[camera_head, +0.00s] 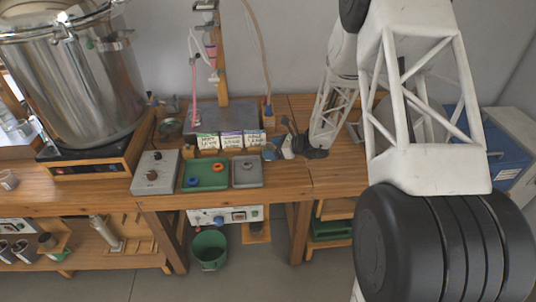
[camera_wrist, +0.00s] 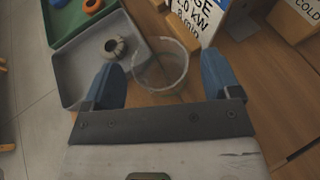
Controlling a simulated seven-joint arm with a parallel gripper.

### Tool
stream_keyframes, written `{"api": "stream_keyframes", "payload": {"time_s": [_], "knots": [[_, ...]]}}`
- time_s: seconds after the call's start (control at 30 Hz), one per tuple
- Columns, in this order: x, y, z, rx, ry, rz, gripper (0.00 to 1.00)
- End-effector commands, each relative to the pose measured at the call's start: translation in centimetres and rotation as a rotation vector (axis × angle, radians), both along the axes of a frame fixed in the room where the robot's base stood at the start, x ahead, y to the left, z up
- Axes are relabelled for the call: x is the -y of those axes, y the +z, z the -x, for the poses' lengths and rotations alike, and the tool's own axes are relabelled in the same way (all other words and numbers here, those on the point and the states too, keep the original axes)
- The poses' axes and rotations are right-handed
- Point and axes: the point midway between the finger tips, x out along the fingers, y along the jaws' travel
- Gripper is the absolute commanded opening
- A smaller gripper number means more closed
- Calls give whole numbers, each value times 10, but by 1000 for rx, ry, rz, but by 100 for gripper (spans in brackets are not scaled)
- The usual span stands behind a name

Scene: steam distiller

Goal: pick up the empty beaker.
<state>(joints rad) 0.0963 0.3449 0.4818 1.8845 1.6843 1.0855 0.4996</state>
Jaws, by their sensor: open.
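The empty beaker (camera_wrist: 161,66) is clear glass and shows in the wrist view, standing on the wooden bench beside the grey tray. My gripper (camera_wrist: 160,80) is open, with its blue fingers on either side of the beaker. A small gap shows between the glass and each finger, and I see no contact. In the head view, the gripper end (camera_head: 271,153) is small and low over the bench, right of the grey tray. The beaker cannot be made out clearly there.
A grey tray (camera_wrist: 66,68) holding a small brown ring-shaped piece (camera_wrist: 115,47) lies close left of the gripper. A green tray (camera_head: 207,174) is beyond it. Upright label cards (camera_head: 231,140) stand close behind. Bare bench (camera_wrist: 270,85) lies to the right.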

Motion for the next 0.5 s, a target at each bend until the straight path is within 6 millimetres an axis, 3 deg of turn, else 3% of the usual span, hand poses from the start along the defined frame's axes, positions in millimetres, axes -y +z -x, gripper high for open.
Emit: {"api": "stream_keyframes", "payload": {"time_s": [0.43, 0.5], "knots": [[0, 0, 0, 0, 0, 0, 83], [0, 0, 0, 0, 0, 0, 74]]}}
